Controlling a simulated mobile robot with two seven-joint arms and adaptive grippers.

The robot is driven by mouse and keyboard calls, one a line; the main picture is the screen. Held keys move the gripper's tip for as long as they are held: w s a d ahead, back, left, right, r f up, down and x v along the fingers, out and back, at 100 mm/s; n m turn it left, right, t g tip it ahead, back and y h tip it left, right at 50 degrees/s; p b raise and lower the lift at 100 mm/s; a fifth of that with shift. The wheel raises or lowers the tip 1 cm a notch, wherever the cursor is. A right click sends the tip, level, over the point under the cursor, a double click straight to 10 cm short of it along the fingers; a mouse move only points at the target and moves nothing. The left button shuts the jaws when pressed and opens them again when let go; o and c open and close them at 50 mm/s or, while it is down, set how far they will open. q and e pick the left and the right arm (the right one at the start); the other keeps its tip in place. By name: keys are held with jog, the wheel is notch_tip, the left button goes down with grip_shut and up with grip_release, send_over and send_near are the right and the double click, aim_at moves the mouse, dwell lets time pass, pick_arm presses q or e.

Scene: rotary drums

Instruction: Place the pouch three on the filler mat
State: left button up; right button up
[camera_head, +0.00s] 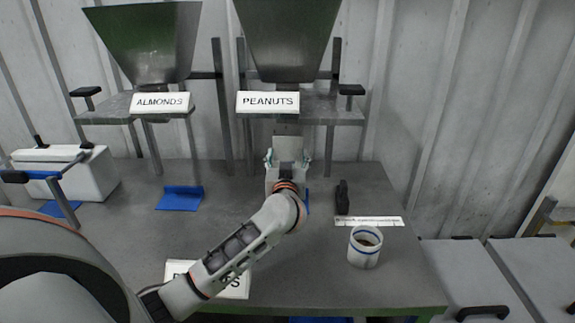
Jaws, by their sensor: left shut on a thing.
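My left gripper (287,157) reaches up over the table under the PEANUTS hopper. It is shut on a pale grey pouch (288,143), which shows only partly beyond the fingers. I cannot tell which number the pouch has. A sliver of a blue mat (308,201) shows just right of my wrist; my arm hides the rest. Another blue mat (180,198) with a raised back edge lies below the ALMONDS hopper. My right gripper is not in view.
The PEANUTS hopper (286,40) and ALMONDS hopper (145,42) stand on metal frames at the back. A white cup (364,247) with blue bands and a small black object (342,197) stand at right. A white sealer-like box (65,172) is at left. The table's middle left is clear.

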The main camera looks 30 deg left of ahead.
pick_arm(q)
notch_tip(320, 180, down, 2)
jog(key=shift+f, duration=0.1)
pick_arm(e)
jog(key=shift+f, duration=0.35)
pick_arm(q)
jog(key=shift+f, duration=0.1)
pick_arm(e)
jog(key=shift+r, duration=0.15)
pick_arm(q)
jog(key=o, duration=1.5)
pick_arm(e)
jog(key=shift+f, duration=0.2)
pick_arm(q)
jog(key=p+v, duration=0.1)
jog(key=v, duration=1.1)
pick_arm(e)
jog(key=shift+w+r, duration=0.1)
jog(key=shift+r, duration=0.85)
